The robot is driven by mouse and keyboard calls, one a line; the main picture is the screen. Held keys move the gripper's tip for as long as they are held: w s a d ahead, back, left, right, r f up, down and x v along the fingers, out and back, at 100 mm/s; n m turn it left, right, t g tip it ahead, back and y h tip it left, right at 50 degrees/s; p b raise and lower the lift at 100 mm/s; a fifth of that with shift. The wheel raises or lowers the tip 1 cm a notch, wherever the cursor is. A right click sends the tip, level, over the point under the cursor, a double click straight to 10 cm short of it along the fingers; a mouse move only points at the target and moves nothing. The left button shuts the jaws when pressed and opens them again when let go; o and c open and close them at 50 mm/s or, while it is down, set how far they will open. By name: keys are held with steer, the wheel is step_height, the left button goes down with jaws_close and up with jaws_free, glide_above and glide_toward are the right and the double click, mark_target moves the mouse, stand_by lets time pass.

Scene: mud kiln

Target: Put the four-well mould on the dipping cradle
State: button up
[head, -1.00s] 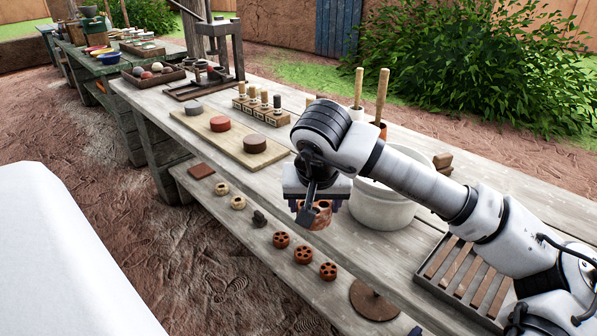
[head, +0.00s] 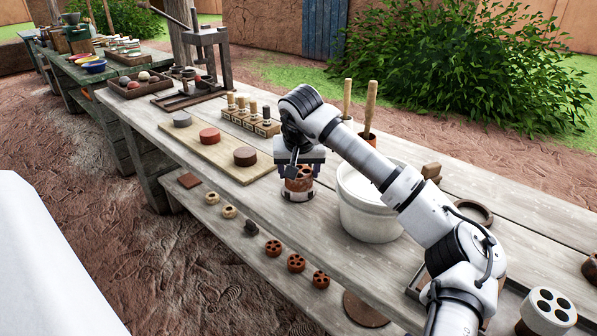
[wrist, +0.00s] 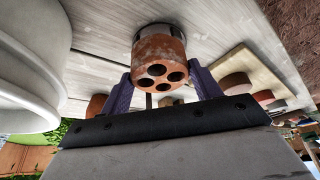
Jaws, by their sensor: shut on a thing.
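The reddish-brown four-well mould (head: 299,184) is upright over the bench, and its round wells face the camera in the wrist view (wrist: 158,66). My gripper (head: 299,177) is shut on it, with purple fingers on either side, also seen in the wrist view (wrist: 162,84). A low pale grey round piece (head: 298,196), which looks like the dipping cradle, sits directly under the mould. Its rim shows beyond the mould in the wrist view (wrist: 158,29). The mould hides most of it, and I cannot tell whether the mould is fully seated.
A large white tub (head: 366,222) stands close to the right of the mould. A board (head: 218,152) with three pucks lies to the left, and a wooden stamp rack (head: 249,122) behind. A white cylinder with several holes (head: 549,310) is at bottom right. The lower shelf holds small pieces.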

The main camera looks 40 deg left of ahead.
mark_target(299, 175)
steer(key=shift+w+a, duration=0.8)
steer(key=shift+w, duration=0.1)
steer(key=shift+f+p, duration=0.4)
steer(key=shift+f, duration=1.3)
steer(key=shift+f, duration=0.1)
steer(key=o, duration=1.1)
steer(key=shift+o, duration=0.2)
steer(key=shift+r, duration=0.2)
steer(key=v, duration=1.1)
steer(key=shift+s+d+r+b, duration=0.15)
steer(key=shift+d+r+b, duration=0.05)
steer(key=shift+r+b, duration=0.2)
